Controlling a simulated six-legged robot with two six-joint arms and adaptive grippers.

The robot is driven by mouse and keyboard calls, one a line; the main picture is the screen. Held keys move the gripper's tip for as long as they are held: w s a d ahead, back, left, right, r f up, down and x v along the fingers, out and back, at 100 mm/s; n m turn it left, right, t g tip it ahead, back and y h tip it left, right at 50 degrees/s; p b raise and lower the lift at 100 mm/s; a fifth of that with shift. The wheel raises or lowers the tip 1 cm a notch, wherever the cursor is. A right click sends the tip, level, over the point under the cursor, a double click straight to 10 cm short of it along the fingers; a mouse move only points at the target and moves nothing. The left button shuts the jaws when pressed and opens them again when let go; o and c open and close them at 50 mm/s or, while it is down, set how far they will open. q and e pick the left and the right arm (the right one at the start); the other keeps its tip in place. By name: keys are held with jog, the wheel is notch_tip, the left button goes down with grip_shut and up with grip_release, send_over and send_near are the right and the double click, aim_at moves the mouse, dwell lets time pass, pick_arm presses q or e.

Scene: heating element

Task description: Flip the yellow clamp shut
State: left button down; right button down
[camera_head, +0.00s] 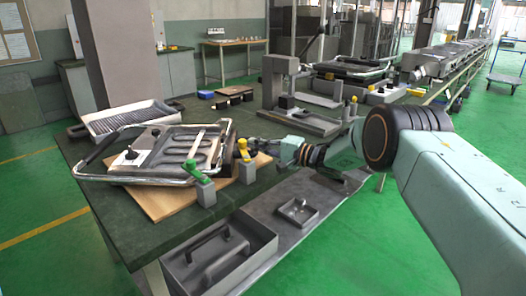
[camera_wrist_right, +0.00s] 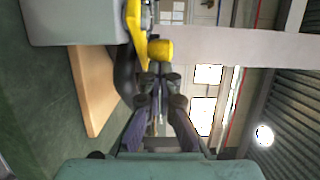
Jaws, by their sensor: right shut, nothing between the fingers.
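The yellow clamp (camera_head: 243,150) sits on a grey block (camera_head: 246,172) at the right side of the work table, beside the wooden board. In the right wrist view the yellow clamp (camera_wrist_right: 134,24) shows at the top, with a rounded yellow end (camera_wrist_right: 160,49) just beyond my fingertips. My right gripper (camera_head: 263,146) reaches in from the right, close to the clamp. Its fingers (camera_wrist_right: 159,76) are shut with nothing between them. Whether they touch the clamp I cannot tell. My left gripper is out of view.
A metal-framed heating plate (camera_head: 165,150) lies on the wooden board (camera_head: 160,205). A grey bin (camera_head: 215,255) and small tray (camera_head: 298,212) sit on the lower shelf. A metal press frame (camera_head: 290,105) stands behind.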

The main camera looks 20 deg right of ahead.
aim_at(243, 147)
jog(key=shift+w+a, duration=0.15)
jog(key=shift+w+a+r, duration=0.15)
jog(key=shift+a+r, duration=0.1)
jog(key=shift+a, duration=0.3)
jog(key=shift+w+a+f, duration=0.2)
jog(key=shift+w+a, duration=0.2)
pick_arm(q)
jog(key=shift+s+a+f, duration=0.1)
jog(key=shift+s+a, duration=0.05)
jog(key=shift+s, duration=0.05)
pick_arm(e)
jog(key=shift+a+r, duration=0.1)
jog(key=shift+a, duration=0.15)
dwell(1.2)
